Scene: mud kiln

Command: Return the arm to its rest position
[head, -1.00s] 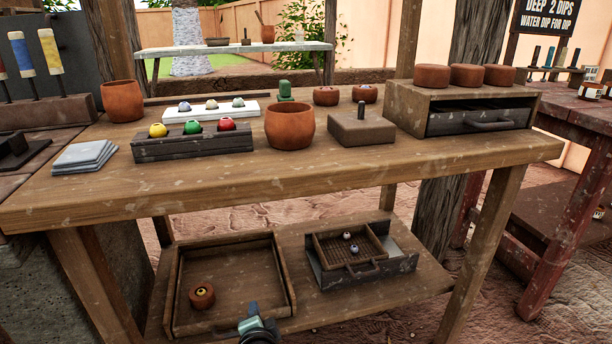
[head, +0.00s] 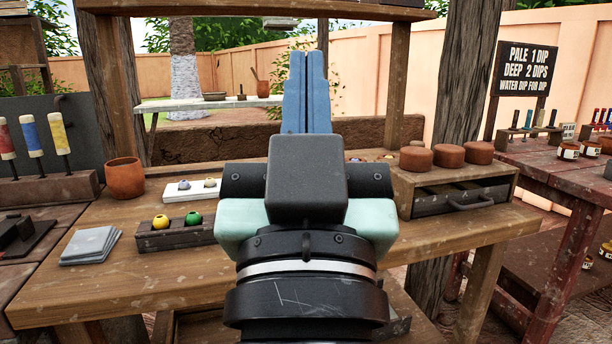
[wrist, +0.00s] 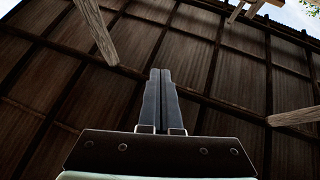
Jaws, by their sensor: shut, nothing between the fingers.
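My gripper (head: 304,92) stands upright in the middle of the head view, its two blue fingers pointing up and pressed together, with nothing between them. My wrist and arm hide the middle of the workbench (head: 80,285). In the wrist view my gripper (wrist: 160,100) also shows its fingers closed and empty, pointing toward a dark slatted roof (wrist: 130,45). The gripper is in the air and touches nothing that I can see.
On the bench are a clay pot (head: 125,178), grey tiles (head: 91,247), a dark rack (head: 165,236) with yellow and green balls, and a white tray (head: 190,190). A dark red table (head: 560,170) stands farther right.

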